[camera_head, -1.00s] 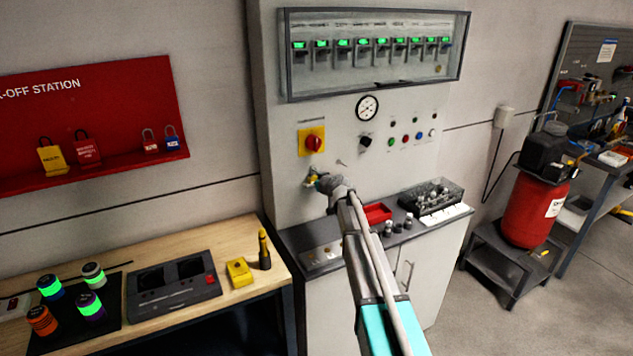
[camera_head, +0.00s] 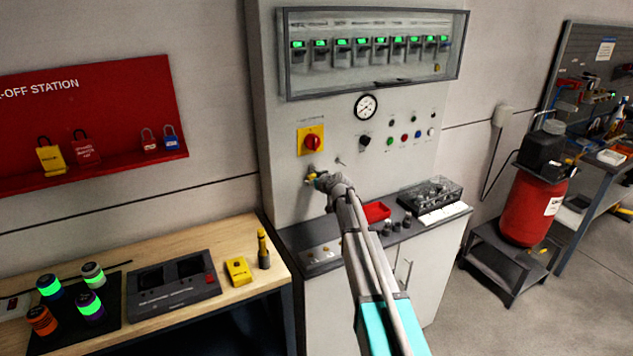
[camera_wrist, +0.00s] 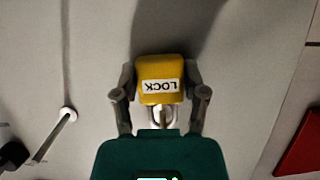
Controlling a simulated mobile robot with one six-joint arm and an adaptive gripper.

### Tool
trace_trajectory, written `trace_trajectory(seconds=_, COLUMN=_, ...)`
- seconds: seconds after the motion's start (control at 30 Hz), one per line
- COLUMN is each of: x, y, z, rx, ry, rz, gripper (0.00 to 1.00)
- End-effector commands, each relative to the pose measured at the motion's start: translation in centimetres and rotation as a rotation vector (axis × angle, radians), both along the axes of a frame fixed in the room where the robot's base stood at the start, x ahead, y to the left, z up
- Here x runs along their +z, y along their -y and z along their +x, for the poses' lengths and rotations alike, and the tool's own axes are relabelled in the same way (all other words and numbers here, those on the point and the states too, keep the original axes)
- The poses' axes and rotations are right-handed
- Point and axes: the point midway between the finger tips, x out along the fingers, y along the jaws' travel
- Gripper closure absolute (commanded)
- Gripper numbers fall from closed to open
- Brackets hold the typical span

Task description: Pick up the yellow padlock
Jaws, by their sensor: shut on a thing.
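A yellow padlock (camera_wrist: 161,79) with a white LOCK label sits between the two fingers of my gripper (camera_wrist: 160,95) in the wrist view. The fingers are shut on the sides of its body, and its metal shackle points back toward my palm. In the head view my gripper (camera_head: 320,181) is in front of the grey panel, just below the red rotary switch, and a small bit of the held padlock (camera_head: 312,177) shows yellow. I cannot tell whether the padlock touches the panel. Another yellow padlock (camera_head: 50,158) stands on the red lock-off station at the left.
The red rotary switch (camera_head: 312,142) on its yellow plate is just above my gripper. Below are a red tray (camera_head: 376,211) and a clear box (camera_head: 431,194) on the cabinet top. A wooden bench (camera_head: 240,299) stands at the left, and a red compressor (camera_head: 533,208) at the right.

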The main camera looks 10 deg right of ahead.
Motion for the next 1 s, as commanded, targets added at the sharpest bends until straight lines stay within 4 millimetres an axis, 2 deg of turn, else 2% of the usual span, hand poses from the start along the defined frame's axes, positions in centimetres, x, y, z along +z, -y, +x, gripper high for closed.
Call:
trace_trajectory(seconds=0.2, x=1.6, y=0.0, z=0.0, rx=0.000, ry=0.000, rz=0.000, gripper=1.00)
trace_trajectory(seconds=0.7, x=1.1, y=3.7, z=-10.6, rx=-0.001, ry=0.000, rz=0.001, gripper=1.00)
trace_trajectory(seconds=1.0, x=1.1, y=5.5, z=-15.3, rx=-0.003, ry=0.000, rz=0.001, gripper=1.00)
